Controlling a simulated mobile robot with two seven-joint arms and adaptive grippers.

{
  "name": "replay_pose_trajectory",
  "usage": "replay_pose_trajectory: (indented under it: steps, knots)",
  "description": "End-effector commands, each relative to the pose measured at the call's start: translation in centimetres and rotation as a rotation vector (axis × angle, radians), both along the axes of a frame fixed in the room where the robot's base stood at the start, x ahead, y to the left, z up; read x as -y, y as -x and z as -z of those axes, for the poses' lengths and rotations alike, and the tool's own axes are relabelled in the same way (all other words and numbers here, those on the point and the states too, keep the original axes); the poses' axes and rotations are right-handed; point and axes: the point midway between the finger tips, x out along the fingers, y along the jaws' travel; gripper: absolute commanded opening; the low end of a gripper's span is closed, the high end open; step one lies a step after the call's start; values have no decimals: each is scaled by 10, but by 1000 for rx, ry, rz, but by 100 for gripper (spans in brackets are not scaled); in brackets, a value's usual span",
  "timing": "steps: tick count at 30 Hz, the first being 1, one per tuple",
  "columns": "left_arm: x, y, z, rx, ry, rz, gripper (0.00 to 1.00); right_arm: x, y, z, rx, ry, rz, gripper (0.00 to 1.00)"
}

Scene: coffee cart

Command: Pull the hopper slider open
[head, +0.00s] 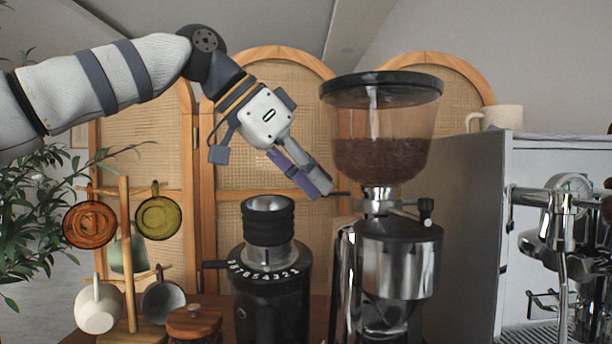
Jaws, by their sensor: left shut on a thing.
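The coffee grinder (400,265) stands in the middle right of the head view. Its clear hopper (383,120) has a black lid and is part filled with coffee beans. The hopper slider (343,193) is a thin dark tab sticking out to the left of the hopper's silver neck. My left gripper (322,188) reaches down from the upper left and is shut on the slider's outer end. Its fingers hide that end. My right gripper is not in view.
A second, smaller black grinder (268,265) stands below my left gripper. An espresso machine (570,225) stands at the right, with a cream mug (497,117) on top.

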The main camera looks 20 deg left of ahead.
Motion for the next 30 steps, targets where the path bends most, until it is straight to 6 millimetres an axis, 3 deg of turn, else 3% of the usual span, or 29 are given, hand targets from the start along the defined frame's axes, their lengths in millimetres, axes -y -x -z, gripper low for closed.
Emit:
replay_pose_trajectory:
  steps: [8, 9, 12, 22, 30]
  knots:
    - [-3, 2, -6, 10, 3, -4, 0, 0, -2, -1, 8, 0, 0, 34]
    - [-3, 2, -6, 10, 3, -4, 13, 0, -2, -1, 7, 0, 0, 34]
    - [-2, 2, -6, 9, 2, -4, 30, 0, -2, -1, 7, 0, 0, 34]
    - [-4, 4, -7, 5, 1, -3, 30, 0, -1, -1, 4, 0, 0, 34]
    - [-36, 39, -55, 10, 3, -6, 30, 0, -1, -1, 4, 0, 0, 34]
